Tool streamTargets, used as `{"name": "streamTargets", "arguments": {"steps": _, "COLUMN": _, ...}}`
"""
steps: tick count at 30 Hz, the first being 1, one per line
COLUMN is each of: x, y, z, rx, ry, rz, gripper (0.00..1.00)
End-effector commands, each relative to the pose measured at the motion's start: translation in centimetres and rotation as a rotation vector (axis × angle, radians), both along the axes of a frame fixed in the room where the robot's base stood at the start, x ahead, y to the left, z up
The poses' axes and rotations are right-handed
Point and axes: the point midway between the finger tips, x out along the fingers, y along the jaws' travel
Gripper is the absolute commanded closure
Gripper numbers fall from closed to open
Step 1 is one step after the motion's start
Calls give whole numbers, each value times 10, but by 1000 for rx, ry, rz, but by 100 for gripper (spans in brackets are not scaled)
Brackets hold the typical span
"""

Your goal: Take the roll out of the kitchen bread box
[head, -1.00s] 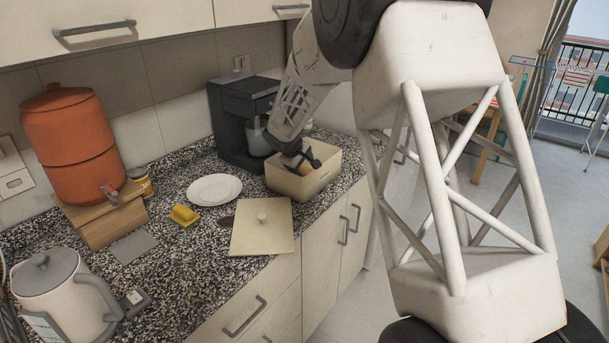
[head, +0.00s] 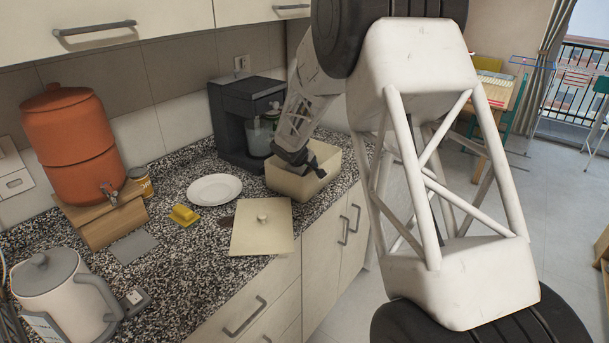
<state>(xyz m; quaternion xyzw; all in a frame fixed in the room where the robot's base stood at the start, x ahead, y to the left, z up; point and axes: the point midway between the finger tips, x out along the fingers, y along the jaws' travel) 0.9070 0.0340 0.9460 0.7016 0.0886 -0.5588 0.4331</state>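The bread box (head: 306,186) is an open cream box on the counter, in front of the coffee machine. Its flat lid with a round knob (head: 262,228) lies on the counter to the left of the box. My gripper (head: 312,168) is at the box opening, pointing down into it. The fingertips are partly hidden by the gripper body and the box wall, so I cannot tell whether it is open or shut. No roll is visible now; the inside of the box is largely covered by my gripper.
A black coffee machine (head: 240,122) stands just behind the box. A white plate (head: 214,189) and a yellow item (head: 184,215) lie to the left. An orange water dispenser (head: 72,143) and a kettle (head: 66,298) stand farther left. The counter's front edge runs close to the lid.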

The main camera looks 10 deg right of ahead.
Motion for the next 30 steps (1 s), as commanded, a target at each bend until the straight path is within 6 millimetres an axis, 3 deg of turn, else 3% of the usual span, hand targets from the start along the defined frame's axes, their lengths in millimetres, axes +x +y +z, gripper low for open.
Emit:
{"name": "streamTargets", "arguments": {"steps": 11, "x": 0, "y": 0, "z": 0, "rx": 0, "ry": 0, "rz": 0, "gripper": 32}}
{"name": "streamTargets", "arguments": {"steps": 18, "x": 0, "y": 0, "z": 0, "rx": 0, "ry": 0, "rz": 0, "gripper": 68}}
{"name": "streamTargets", "arguments": {"steps": 30, "x": 0, "y": 0, "z": 6, "rx": 0, "ry": -1, "rz": 1, "gripper": 68}}
